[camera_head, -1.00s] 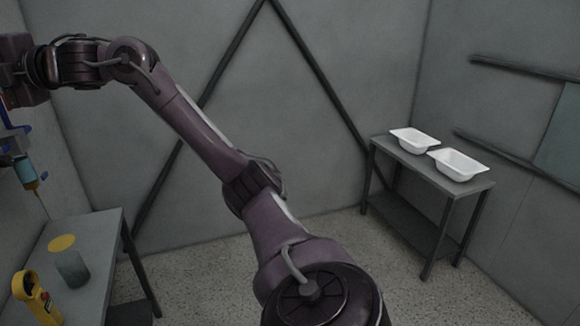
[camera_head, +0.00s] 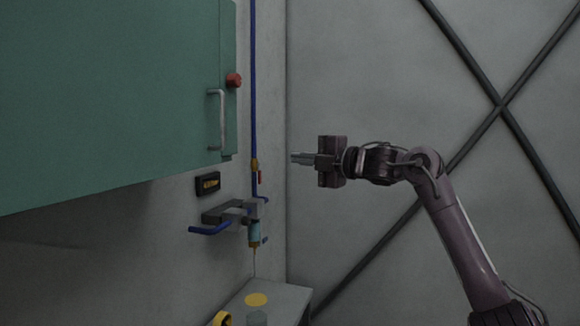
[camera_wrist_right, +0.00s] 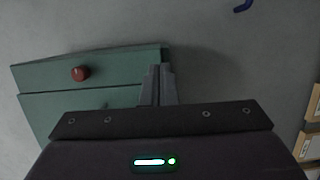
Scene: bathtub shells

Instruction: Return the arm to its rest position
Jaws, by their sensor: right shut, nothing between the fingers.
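My right arm (camera_head: 452,225) comes up from the lower right in the head view and reaches left across the grey wall. Its gripper (camera_head: 296,158) points left, its fingers together and empty, in front of the wall to the right of the blue hose. In the right wrist view the gripper (camera_wrist_right: 158,72) shows two grey fingers side by side with nothing between them. My left gripper is in neither view.
A green cabinet (camera_head: 110,95) with a metal handle (camera_head: 223,120) and red knob (camera_head: 234,80) fills the upper left. Below it are a wall bracket (camera_head: 226,212), a dispenser (camera_head: 254,233) and a table (camera_head: 287,296) with a yellow disc (camera_head: 256,299). Brown boxes (camera_wrist_right: 312,148) show at the wrist view's right.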

